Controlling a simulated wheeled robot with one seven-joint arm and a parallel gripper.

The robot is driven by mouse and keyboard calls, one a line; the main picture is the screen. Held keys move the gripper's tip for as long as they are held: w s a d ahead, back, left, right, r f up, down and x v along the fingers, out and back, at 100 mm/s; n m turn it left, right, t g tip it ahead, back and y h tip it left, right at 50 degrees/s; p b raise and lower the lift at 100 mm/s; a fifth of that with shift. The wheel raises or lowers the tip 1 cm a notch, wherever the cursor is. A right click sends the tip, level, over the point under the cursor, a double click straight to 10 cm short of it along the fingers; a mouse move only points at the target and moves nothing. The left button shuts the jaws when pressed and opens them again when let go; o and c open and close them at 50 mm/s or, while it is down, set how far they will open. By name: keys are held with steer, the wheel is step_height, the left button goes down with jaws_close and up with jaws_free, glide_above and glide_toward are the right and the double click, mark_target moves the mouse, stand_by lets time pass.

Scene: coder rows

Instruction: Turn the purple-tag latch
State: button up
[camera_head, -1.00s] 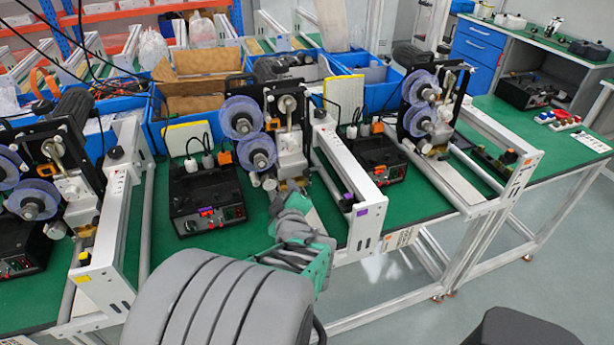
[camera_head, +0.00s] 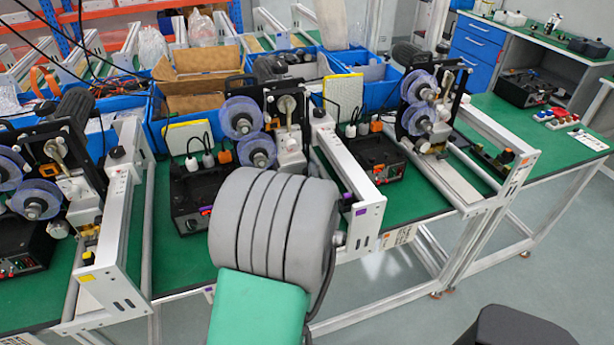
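A flat purple tag (camera_head: 361,212) is on the end of the white frame rail of the middle coder machine (camera_head: 290,128). A small purple piece (camera_head: 347,196) sits on the inner side of the same rail, near its front end. I cannot tell for certain which part is the latch or how it is turned. The machine carries translucent purple-blue reels (camera_head: 241,118) and a metal body; its lower part is hidden behind my arm. My gripper is not visible; my own grey and green arm links fill the lower middle of the view.
Similar machines stand left, with a yellow tag (camera_head: 87,278), and right, with an orange tag (camera_head: 526,160). A black control box (camera_head: 188,190) is partly behind my arm. Blue bins (camera_head: 180,128) line the back. Open floor (camera_head: 490,255) lies at right front.

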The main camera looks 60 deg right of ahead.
jaws_close()
steer(key=shift+m, duration=0.3)
stand_by(0.4)
steer(key=m+y+b, duration=0.2)
steer(key=b, duration=0.1)
steer(key=shift+s+d+m+t, duration=0.15)
steer(key=shift+m+t, duration=0.25)
steer(key=shift+r+m+t+y+b, duration=0.2)
steer(key=shift+m+t+y+b, duration=0.3)
steer(key=shift+m+b, duration=0.4)
steer(key=shift+o, duration=0.2)
jaws_free()
